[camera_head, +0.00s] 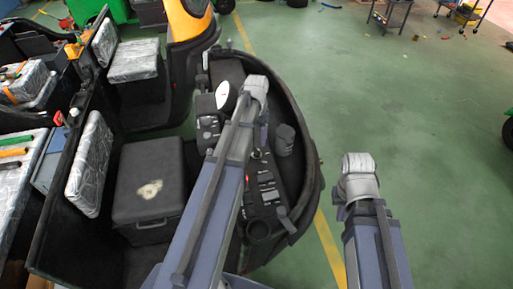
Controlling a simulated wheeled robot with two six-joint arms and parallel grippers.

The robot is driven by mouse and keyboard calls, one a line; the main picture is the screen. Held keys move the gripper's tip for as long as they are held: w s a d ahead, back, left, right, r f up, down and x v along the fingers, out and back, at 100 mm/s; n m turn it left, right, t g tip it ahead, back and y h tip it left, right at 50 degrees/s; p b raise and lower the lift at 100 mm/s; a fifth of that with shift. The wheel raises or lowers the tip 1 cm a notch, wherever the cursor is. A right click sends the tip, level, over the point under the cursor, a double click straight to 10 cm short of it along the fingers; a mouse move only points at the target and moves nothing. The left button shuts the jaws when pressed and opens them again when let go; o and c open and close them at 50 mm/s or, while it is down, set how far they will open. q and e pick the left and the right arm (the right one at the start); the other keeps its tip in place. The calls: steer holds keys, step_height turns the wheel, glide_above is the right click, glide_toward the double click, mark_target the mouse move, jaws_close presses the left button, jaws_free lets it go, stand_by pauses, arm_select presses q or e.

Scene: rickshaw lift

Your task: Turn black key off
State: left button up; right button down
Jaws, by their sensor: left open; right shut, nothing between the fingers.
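The dark vehicle's control panel (266,182) runs down behind my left arm, with several small switches and knobs. I cannot pick out the black key on it; it is too small or hidden behind my arm. A small knob (258,154) shows just right of the arm. My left gripper (256,88) is over the upper part of the panel, open, its fingers not clearly visible. My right gripper (358,163) is shut and empty, over the green floor right of the vehicle, apart from the panel.
A dark cylinder (284,140) stands right of the panel inside the curved black rim (311,165). A black box seat (150,185) is at left. Open green floor (430,150) lies at right.

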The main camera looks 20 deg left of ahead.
mark_target(257, 148)
arm_select(q)
step_height(257, 148, down, 8)
steer(key=b, duration=0.7)
steer(key=shift+r, duration=0.25)
steer(key=shift+r, duration=0.1)
steer(key=shift+c, duration=0.2)
jaws_close()
